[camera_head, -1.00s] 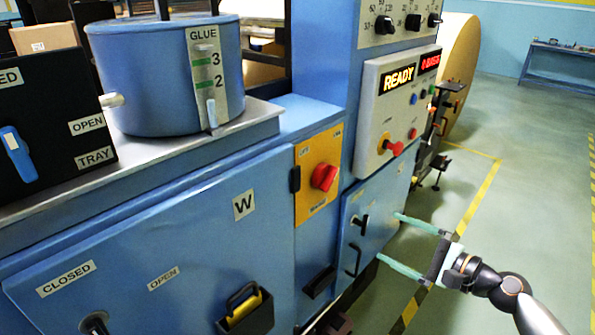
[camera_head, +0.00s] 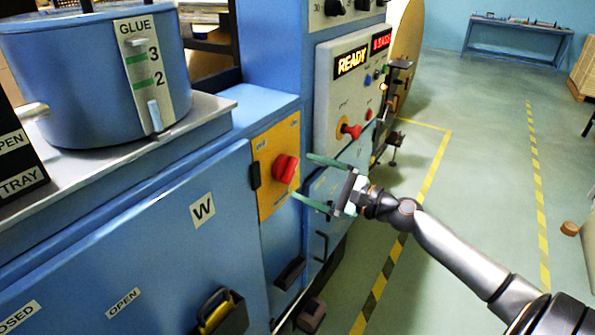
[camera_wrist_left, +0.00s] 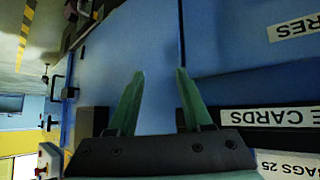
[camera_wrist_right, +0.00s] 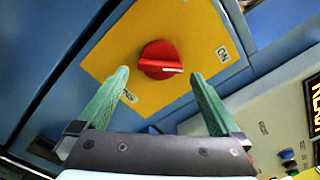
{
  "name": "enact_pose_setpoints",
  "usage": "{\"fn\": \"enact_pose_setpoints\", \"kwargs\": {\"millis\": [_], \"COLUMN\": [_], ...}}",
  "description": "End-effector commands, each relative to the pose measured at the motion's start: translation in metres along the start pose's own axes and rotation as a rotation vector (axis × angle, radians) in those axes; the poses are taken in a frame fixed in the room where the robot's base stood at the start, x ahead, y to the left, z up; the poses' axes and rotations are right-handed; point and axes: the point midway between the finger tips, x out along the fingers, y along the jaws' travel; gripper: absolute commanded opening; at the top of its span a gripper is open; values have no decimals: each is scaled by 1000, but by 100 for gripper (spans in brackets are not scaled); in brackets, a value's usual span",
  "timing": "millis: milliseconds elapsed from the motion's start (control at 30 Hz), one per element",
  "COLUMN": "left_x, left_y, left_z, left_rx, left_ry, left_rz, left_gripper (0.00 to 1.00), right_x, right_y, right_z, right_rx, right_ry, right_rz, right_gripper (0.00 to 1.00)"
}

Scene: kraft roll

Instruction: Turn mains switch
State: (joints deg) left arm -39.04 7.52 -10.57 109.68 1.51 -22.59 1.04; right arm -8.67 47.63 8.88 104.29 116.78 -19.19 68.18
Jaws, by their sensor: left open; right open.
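The mains switch is a round red knob (camera_head: 286,168) on a yellow plate (camera_head: 278,146) on the blue cabinet's front. In the right wrist view the knob (camera_wrist_right: 160,58) has a white mark pointing right in the picture. An ON label (camera_wrist_right: 222,54) is to its right; a second label (camera_wrist_right: 130,96), partly behind a finger, is lower left. My right gripper (camera_head: 303,177) is open, its fingertips just in front of the knob, one on each side in the right wrist view; contact is not visible. My left gripper (camera_wrist_left: 160,72) is open and empty, facing a blue panel, outside the head view.
A control panel with a READY display (camera_head: 351,61) and a red button (camera_head: 352,131) is right of the switch. A blue glue pot (camera_head: 95,75) stands on the ledge at left. A black handle (camera_head: 321,246) juts out below. Open floor lies to the right.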

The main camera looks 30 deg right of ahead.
Motion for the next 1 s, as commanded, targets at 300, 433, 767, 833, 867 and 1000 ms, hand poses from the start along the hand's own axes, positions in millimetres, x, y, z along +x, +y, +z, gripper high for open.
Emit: {"fn": "enact_pose_setpoints", "kwargs": {"millis": [300,433,767,833,867,1000], "left_x": [-4,-4,-4,-4,-4,-4], "left_y": [0,0,0,0,0,0], "left_z": [-4,-5,-6,-6,-6,-6], "left_rx": [0,0,1,1,1,1], "left_ry": [0,1,2,2,2,3], "left_rz": [0,0,0,-1,-1,-1], "left_gripper": [50,50,50,50,50,50], "right_x": [30,34,34,34,34,34], "right_y": [-1,-1,0,0,0,0], "right_z": [1,0,0,0,0,0], "right_rx": [-1,-2,-2,-1,-1,-1], "right_ry": [-1,0,0,0,0,0], "right_rz": [-1,0,0,0,0,0], "right_gripper": [100,100,94,86,83,67]}}
